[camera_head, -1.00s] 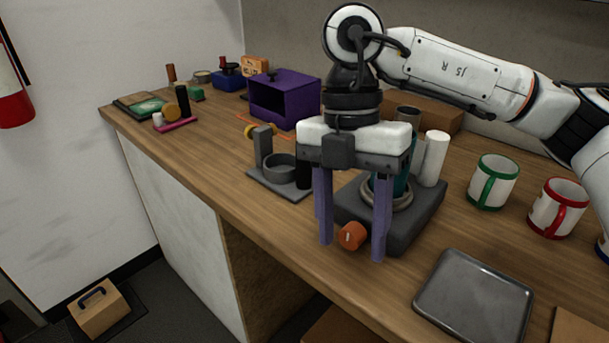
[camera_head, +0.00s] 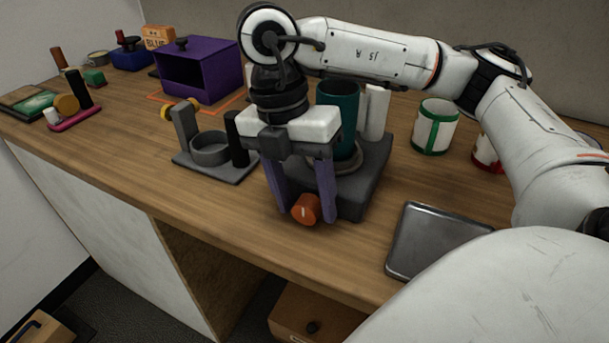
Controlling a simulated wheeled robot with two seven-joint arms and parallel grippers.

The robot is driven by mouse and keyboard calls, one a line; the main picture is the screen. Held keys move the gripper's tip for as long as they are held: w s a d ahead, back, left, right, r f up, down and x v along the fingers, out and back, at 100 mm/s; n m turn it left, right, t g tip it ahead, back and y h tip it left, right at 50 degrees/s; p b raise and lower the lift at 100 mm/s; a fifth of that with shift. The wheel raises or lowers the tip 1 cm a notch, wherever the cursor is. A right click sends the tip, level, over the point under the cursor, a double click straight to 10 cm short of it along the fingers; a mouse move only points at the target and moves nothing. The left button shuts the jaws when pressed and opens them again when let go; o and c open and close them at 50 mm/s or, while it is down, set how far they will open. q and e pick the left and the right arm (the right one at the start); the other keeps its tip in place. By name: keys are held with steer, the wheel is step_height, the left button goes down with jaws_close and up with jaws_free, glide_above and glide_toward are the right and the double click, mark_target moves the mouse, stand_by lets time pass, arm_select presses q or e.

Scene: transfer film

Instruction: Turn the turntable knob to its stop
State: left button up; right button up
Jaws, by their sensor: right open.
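The turntable (camera_head: 372,172) is a dark grey block with a round metal platform near the middle of the counter. A teal cylinder (camera_head: 338,105) stands on it. Its orange knob (camera_head: 306,208), with a pale mark on the face, is at the block's front. My right gripper (camera_head: 306,214) points down with its two purple fingers apart, one on each side of the knob. The jaws are open; I cannot tell whether either finger touches the knob. The gripper hides part of the turntable. My left gripper is out of view.
A grey tray (camera_head: 436,240) lies to the right of the turntable. A green-banded mug (camera_head: 435,127) and a partly hidden red one (camera_head: 487,152) stand behind it. A grey fixture (camera_head: 213,168) is to the left, with a purple box (camera_head: 202,70) behind. Bare counter lies in front of the fixture.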

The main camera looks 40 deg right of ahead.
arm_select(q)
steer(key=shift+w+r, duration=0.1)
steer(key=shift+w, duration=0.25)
arm_select(e)
steer(key=shift+f, duration=0.2)
steer(key=shift+c, duration=0.4)
